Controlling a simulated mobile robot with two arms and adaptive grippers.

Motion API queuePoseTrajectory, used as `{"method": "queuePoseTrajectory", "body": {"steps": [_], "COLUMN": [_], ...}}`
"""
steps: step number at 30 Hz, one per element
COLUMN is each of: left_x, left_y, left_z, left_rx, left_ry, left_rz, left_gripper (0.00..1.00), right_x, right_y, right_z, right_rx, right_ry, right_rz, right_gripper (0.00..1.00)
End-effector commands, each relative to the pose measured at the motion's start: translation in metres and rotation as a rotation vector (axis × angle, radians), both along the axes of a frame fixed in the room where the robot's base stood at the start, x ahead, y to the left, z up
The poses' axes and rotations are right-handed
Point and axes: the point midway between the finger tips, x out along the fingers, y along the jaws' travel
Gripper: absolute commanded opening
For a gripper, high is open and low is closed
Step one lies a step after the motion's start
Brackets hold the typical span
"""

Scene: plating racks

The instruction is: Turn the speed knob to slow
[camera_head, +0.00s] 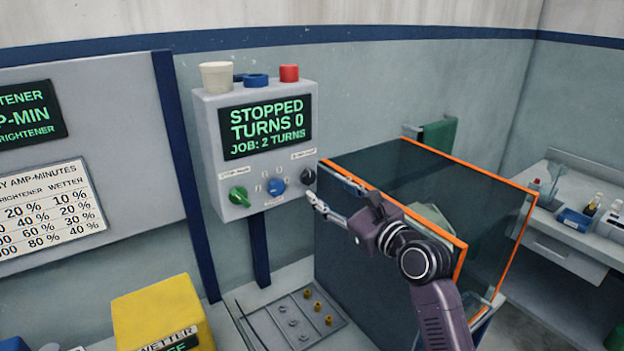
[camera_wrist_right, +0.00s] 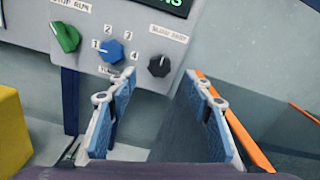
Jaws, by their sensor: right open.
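The control box (camera_head: 212,135) hangs on the wall, its screen reading STOPPED, TURNS 0, JOB: 2 TURNS. The speed knob (camera_head: 307,177) is the small black knob at the lower right of its face, under a SLOW FAST label. In the right wrist view the black knob (camera_wrist_right: 159,66) shows ahead between the fingertips; its exact setting is too small to tell. My right gripper (camera_head: 315,179) is open and empty, its fingers pointing at the knob from the right. In the right wrist view the gripper (camera_wrist_right: 161,76) appears apart from the knob. My left gripper is out of view.
A green stop/run knob (camera_head: 239,196) and a blue numbered knob (camera_head: 276,186) sit left of the black one. An orange-edged clear guard (camera_head: 480,197) stands close by my right arm. A yellow box (camera_head: 160,310) is at the lower left.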

Motion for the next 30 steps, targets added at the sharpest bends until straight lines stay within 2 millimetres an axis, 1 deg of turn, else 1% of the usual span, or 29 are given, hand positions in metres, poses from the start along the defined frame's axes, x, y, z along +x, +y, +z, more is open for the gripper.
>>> {"method": "queuePoseTrajectory", "body": {"steps": [9,15,19,27,28,30], "left_x": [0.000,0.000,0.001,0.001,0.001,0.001], "left_y": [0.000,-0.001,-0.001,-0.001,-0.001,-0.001], "left_z": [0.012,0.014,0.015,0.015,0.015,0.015], "left_rx": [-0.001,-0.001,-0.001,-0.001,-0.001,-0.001], "left_ry": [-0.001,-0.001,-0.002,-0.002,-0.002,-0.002], "left_rz": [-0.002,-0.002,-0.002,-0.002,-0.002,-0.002], "left_gripper": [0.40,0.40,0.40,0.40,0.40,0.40], "right_x": [0.037,0.052,0.057,0.058,0.058,0.058], "right_y": [0.025,0.036,0.039,0.039,0.039,0.039], "right_z": [0.001,0.000,0.000,-0.001,-0.001,-0.001], "right_rx": [-0.006,-0.005,-0.006,-0.006,-0.006,-0.006], "right_ry": [0.001,0.001,0.000,0.000,0.000,0.000], "right_rz": [0.001,0.001,-0.001,-0.001,-0.001,-0.001], "right_gripper": [0.47,0.47,0.47,0.47,0.45,0.38]}}
